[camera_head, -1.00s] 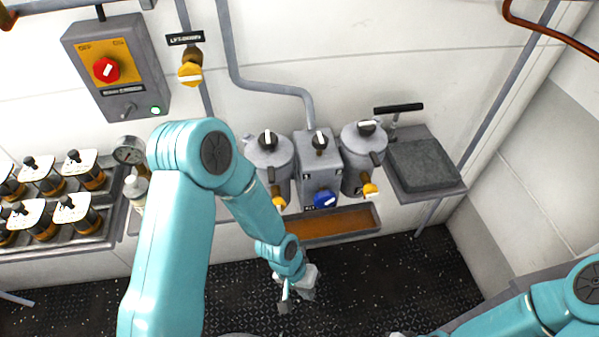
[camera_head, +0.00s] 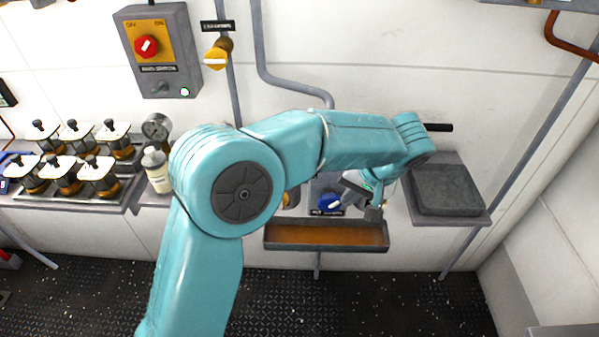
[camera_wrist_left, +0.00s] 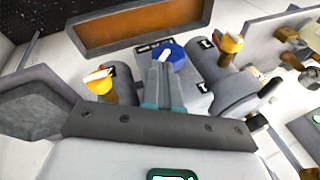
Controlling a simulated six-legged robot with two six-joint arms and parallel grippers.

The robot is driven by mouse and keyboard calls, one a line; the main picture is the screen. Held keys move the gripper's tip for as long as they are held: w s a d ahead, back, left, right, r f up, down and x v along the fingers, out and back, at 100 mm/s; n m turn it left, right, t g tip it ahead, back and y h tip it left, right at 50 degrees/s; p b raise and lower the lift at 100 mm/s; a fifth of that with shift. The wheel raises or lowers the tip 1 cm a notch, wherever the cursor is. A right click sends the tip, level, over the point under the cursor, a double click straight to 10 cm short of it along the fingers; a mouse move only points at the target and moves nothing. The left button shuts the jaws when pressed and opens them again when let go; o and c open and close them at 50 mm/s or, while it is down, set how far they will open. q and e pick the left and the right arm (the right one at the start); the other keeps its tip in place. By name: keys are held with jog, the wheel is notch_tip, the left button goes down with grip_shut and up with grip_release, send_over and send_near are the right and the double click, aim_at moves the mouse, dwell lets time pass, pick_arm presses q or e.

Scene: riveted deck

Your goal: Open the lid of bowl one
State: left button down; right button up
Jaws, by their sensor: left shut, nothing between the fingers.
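The grey canisters are largely hidden behind my left arm in the head view. In the wrist view one canister (camera_wrist_left: 245,95) shows at the right, with a yellow-handled tap (camera_wrist_left: 229,46); another yellow tap (camera_wrist_left: 100,83) is at the left. I cannot tell which vessel is bowl one. My left gripper (camera_head: 374,212) is shut and empty, in front of the right side of the canister unit. In the wrist view its fingers (camera_wrist_left: 164,68) overlap the box near the blue knob (camera_wrist_left: 178,55); contact cannot be told. The blue knob also shows in the head view (camera_head: 330,203). My right gripper is out of view.
An orange-bottomed trough (camera_head: 326,247) hangs below the unit. A dark grey block (camera_head: 445,190) sits on a shelf at the right. Several lidded jars (camera_head: 80,155), a bottle (camera_head: 157,168) and a gauge (camera_head: 156,127) stand left. A switch box (camera_head: 160,50) is on the wall.

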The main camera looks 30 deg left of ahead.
pick_arm(q)
jog(key=s+a+r+n+y+b, duration=0.2)
jog(key=a+r+n+y, duration=0.15)
jog(key=r, duration=0.85)
jog(key=s+a+f, duration=0.1)
jog(key=a+f, duration=0.6)
jog(key=a, duration=0.2)
jog(key=shift+a+f+n+h, duration=0.15)
jog(key=shift+f+n+h, duration=0.1)
jog(key=shift+n+h, duration=0.15)
jog(key=shift+s, duration=0.15)
jog(key=shift+s+a+b, duration=0.1)
jog(key=shift+b, duration=0.25)
